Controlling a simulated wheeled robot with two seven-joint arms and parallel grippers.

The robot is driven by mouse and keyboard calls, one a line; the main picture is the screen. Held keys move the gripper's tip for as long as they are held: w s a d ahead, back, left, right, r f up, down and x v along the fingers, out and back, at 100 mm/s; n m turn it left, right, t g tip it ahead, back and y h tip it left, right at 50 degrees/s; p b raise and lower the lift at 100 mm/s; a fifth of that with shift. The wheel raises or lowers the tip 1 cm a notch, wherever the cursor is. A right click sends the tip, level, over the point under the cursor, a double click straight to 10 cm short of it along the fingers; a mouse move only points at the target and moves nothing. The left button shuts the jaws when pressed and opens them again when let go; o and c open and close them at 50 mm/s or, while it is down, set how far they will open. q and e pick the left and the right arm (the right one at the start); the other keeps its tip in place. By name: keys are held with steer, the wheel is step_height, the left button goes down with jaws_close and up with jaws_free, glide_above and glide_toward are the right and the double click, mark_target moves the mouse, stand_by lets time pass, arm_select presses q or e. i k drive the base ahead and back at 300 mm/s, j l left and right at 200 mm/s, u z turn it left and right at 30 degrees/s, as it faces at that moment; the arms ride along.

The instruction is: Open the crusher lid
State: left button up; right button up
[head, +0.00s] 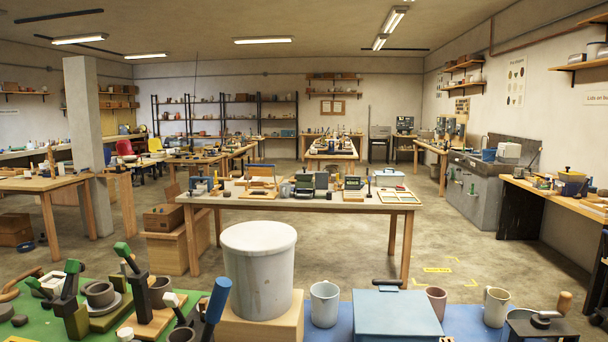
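No part is labelled as the crusher, and I cannot tell for certain which thing it is. A blue box with a flat top (397,315) stands at the front, right of centre, and its top looks shut. A dark handle (387,283) shows at its far edge. On the front left stand lever tools with green grips (125,250) and a tilted blue handle (217,298); their lower parts are partly cut off by the frame. Neither of my grippers shows in the head view.
A large pale cylinder (259,272) stands on a wooden block (240,329) at front centre. A grey mug (325,304), a mauve mug (436,302) and a cream mug (496,306) flank the blue box. A worktable (330,203) stands beyond, across open floor.

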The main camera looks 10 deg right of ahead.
mark_target(305, 169)
steer(key=z, duration=1.8)
steer(key=i+l+z, duration=0.35)
steer(key=l, duration=0.35)
steer(key=i+l+z, duration=0.35)
steer(key=l, duration=0.3)
steer(key=i+l+z, duration=0.35)
steer(key=i+l, duration=0.25)
steer(key=i, duration=0.25)
steer(key=i+l, duration=0.3)
steer(key=i, duration=0.25)
steer(key=i+j+u, duration=0.15)
steer(key=i+u, duration=0.75)
steer(key=i+l+u, duration=0.1)
steer(key=i+u, duration=0.2)
steer(key=u, duration=0.15)
steer(key=i+j+u, duration=0.2)
steer(key=i+u, duration=0.3)
steer(key=i, duration=0.2)
steer(key=i+l+u, duration=0.1)
steer(key=i+u, duration=0.35)
steer(key=i, duration=0.25)
steer(key=i+l+u, duration=0.1)
steer(key=i, duration=1.35)
